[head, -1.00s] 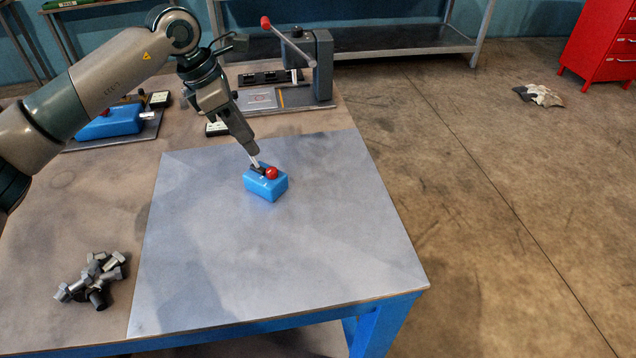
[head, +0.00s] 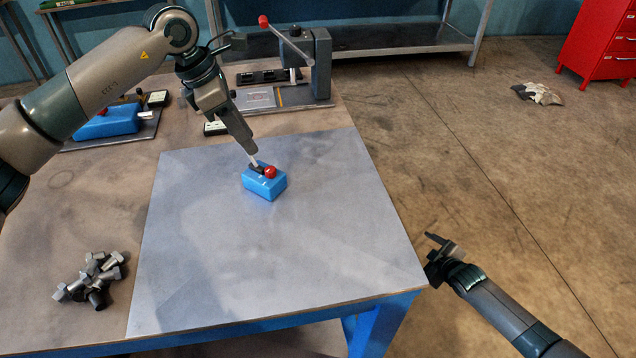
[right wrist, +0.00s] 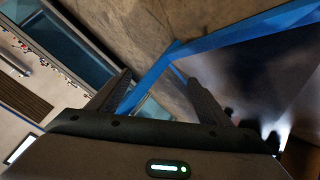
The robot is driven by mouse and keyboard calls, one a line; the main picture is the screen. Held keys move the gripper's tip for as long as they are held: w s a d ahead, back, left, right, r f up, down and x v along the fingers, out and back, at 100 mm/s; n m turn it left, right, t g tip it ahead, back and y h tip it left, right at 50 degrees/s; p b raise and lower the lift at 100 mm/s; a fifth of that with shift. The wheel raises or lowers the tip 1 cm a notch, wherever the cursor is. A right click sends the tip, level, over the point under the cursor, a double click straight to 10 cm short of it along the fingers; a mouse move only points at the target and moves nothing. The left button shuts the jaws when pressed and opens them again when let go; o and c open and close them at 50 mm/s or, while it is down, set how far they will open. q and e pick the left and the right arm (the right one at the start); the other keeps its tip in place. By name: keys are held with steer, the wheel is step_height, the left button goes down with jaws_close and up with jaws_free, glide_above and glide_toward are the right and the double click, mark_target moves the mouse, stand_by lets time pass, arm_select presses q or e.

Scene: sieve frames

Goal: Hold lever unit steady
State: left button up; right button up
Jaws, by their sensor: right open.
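The lever unit (head: 265,186) is a small blue block with a red ball knob (head: 270,172) and a dark part on top. It sits on the grey metal plate in the head view. My left gripper (head: 253,160) points down at the unit's top from behind, its tip at or just above the dark part. Whether its fingers grip anything is too small to tell. My right gripper (head: 432,245) is off the table's right edge, away from the unit. Its two fingers stand apart and empty in the right wrist view (right wrist: 158,95).
The metal plate (head: 200,260) around the unit is mostly bare. Several bolts (head: 92,278) lie at the left. A lever press (head: 318,65) and another blue unit (head: 105,122) stand at the back of the table. A blue table edge (right wrist: 230,40) crosses the right wrist view.

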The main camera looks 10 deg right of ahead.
mark_target(262, 177)
steer(key=w+a+r+n+t+y, duration=0.1)
steer(key=w+a+r+n+y, duration=0.1)
steer(key=r, duration=0.9)
steer(key=w+a+r+n+t+y, duration=0.1)
steer(key=w+a+r+n, duration=0.2)
steer(key=r, duration=0.8)
steer(key=w+a+r+n+t+y, duration=0.1)
steer(key=w+a+r+n+y, duration=0.1)
steer(key=r, duration=0.9)
steer(key=s+a+r+m, duration=0.1)
steer(key=a, duration=0.4)
steer(key=s+a+m+g+y, duration=0.1)
steer(key=a, duration=0.5)
steer(key=s+a+r+m+g+y, duration=0.1)
steer(key=s+a, duration=0.1)
steer(key=a, duration=0.3)
steer(key=shift+s+a+r+m, duration=0.1)
steer(key=shift+a+r+m, duration=0.05)
steer(key=shift+r+m, duration=0.25)
steer(key=s+a+m, duration=0.1)
steer(key=a, duration=0.2)
steer(key=s+a+r+g+y, duration=0.1)
steer(key=s+a, duration=0.1)
steer(key=a, duration=0.1)
steer(key=s+a+m+g, duration=0.1)
steer(key=a, duration=0.2)
steer(key=shift+s+a+r+m+y, duration=0.1)
steer(key=shift+s+r+m+y, duration=0.05)
steer(key=shift+m+y, duration=0.2)
steer(key=shift+a, duration=0.1)
